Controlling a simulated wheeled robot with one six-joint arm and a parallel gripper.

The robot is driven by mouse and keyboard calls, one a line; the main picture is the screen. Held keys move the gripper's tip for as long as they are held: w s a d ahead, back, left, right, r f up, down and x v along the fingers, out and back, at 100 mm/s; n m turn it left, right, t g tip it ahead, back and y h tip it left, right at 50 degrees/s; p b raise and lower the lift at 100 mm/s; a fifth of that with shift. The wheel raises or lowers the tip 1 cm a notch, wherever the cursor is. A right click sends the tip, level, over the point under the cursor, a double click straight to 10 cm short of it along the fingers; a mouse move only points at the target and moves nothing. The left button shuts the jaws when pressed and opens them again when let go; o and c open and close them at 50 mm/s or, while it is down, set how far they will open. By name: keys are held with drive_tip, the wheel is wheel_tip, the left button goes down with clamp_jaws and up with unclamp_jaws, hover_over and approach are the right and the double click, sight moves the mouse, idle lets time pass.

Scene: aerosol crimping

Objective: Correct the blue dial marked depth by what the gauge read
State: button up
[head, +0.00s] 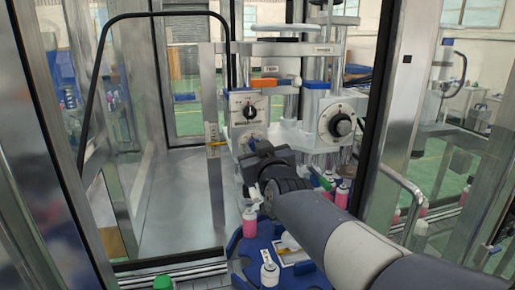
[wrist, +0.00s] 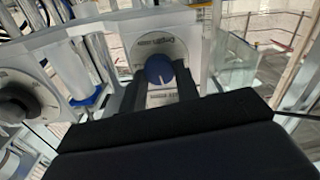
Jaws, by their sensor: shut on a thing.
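The blue dial (wrist: 160,69) sits on a round pale scale plate with small lettering in the wrist view, and a white pointer line shows on its face. My gripper (wrist: 161,88) is shut on it, one dark finger on each side. In the head view the blue dial (head: 250,142) shows only in part behind my gripper (head: 255,157), which reaches the front of the machine. The lettering is too small to read. I cannot make out a gauge or its reading.
A black knob (head: 249,111) is above the blue dial, and a larger black knob (head: 340,125) is to its right. Below is a blue round table (head: 250,247) with a white bottle (head: 269,272) and pink bottles (head: 250,222). Metal door frames stand on both sides.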

drive_tip(key=shift+a+f+n+p, duration=0.1)
drive_tip(key=shift+n+p, duration=0.55)
drive_tip(key=shift+n, duration=3.3)
drive_tip(key=shift+a+f+n+p, duration=0.1)
drive_tip(key=shift+n+p, duration=0.55)
drive_tip(key=shift+n, duration=3.6)
drive_tip(key=o, duration=1)
drive_tip(key=shift+s, duration=0.1)
drive_tip(key=b+v, duration=0.1)
drive_tip(key=v, duration=0.9)
drive_tip(key=shift+s+d, duration=0.1)
drive_tip(key=shift+s, duration=0.3)
